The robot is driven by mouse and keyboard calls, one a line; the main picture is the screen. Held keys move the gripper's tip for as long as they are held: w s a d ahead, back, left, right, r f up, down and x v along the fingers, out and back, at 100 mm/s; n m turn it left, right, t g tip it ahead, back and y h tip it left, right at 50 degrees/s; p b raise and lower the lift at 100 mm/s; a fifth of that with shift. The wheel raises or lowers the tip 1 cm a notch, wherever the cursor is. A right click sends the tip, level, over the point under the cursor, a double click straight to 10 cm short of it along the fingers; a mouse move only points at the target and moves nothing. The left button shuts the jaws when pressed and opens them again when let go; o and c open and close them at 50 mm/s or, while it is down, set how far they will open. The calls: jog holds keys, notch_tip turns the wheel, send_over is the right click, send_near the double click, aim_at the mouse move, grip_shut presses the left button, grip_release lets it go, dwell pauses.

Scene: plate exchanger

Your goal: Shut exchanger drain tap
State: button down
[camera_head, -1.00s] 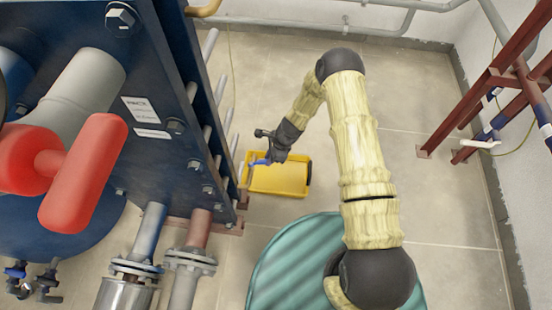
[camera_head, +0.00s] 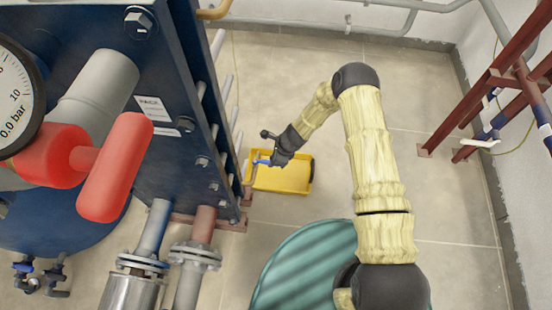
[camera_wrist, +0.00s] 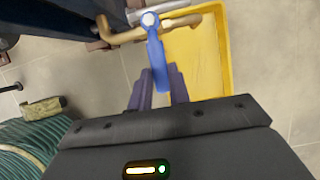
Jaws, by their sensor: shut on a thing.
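The drain tap's blue lever (camera_wrist: 155,52) shows in the wrist view, with a pale round pivot at its far end. It lies across the brass-coloured tap pipe (camera_wrist: 181,23), roughly at right angles to it. My gripper (camera_wrist: 161,80) is shut on the near part of the lever, a purple finger on each side. In the head view my gripper (camera_head: 272,160) is low beside the exchanger's foot, with a bit of the blue lever (camera_head: 262,162) showing at its tip. The tap body is small and hard to make out there.
A yellow tray (camera_head: 292,181) lies on the floor under the tap. The dark blue plate exchanger (camera_head: 165,165) with red valve handle (camera_head: 115,168) stands left. Red frame posts (camera_head: 490,95) stand right. Floor between is clear.

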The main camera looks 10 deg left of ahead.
jog(key=c, duration=1.3)
grip_release()
jog(key=shift+r, duration=0.1)
jog(key=p+v, duration=0.5)
jog(key=v, duration=1.2)
jog(key=shift+p, duration=0.3)
jog(key=shift+r, duration=0.1)
